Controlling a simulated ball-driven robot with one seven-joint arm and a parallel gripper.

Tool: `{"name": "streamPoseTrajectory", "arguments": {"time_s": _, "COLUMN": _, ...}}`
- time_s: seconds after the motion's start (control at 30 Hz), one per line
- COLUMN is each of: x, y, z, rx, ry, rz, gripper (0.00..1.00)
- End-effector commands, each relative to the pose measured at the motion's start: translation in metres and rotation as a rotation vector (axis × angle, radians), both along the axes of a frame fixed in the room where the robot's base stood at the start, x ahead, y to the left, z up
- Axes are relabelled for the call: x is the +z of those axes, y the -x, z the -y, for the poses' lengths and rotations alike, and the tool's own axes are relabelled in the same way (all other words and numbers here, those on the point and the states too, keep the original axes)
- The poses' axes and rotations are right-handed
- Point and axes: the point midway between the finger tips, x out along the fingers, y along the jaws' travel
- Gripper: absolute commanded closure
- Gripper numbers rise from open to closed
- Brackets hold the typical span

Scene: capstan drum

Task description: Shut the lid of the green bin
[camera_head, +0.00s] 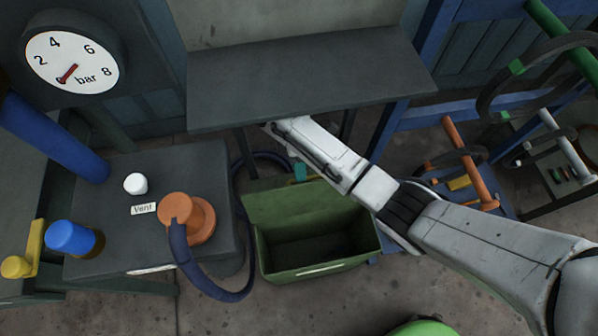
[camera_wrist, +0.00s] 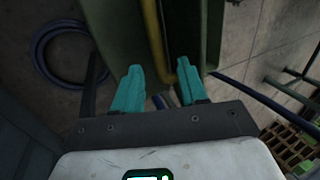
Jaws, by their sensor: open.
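The green bin (camera_head: 325,272) stands on the floor below the dark table, its top open and its inside dark and apparently empty. Its lid (camera_head: 280,203) is raised and stands up along the back side. My arm reaches in from the right, and my gripper (camera_head: 299,171) is behind the lid, low under the table edge, mostly hidden by my arm. In the wrist view my gripper (camera_wrist: 159,72) shows two teal fingers spread apart with nothing held. Green panels (camera_wrist: 122,30) and a yellow strip (camera_wrist: 153,35) lie just ahead of the fingers; contact is unclear.
The dark tabletop (camera_head: 310,80) overhangs my forearm closely. A bench with an orange fitting (camera_head: 187,217) and a blue hose (camera_head: 205,283) stands left of the bin. A blue rack with an orange bar (camera_head: 470,160) is at right.

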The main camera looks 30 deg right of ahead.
Motion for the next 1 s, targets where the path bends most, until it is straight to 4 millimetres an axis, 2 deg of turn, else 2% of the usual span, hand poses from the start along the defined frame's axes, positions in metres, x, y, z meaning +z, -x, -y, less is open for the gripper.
{"name": "streamPoseTrajectory", "arguments": {"time_s": 0.03, "x": -0.010, "y": 0.002, "z": 0.000, "rx": -0.001, "ry": 0.001, "rz": 0.001, "gripper": 0.58}}
{"name": "streamPoseTrajectory", "arguments": {"time_s": 0.2, "x": -0.021, "y": 0.006, "z": -0.001, "rx": -0.001, "ry": 0.001, "rz": 0.002, "gripper": 0.58}}
{"name": "streamPoseTrajectory", "arguments": {"time_s": 0.6, "x": -0.024, "y": 0.008, "z": -0.002, "rx": 0.000, "ry": 0.001, "rz": 0.002, "gripper": 0.58}}
{"name": "streamPoseTrajectory", "arguments": {"time_s": 1.0, "x": -0.024, "y": 0.008, "z": -0.002, "rx": 0.000, "ry": 0.001, "rz": 0.002, "gripper": 0.95}}
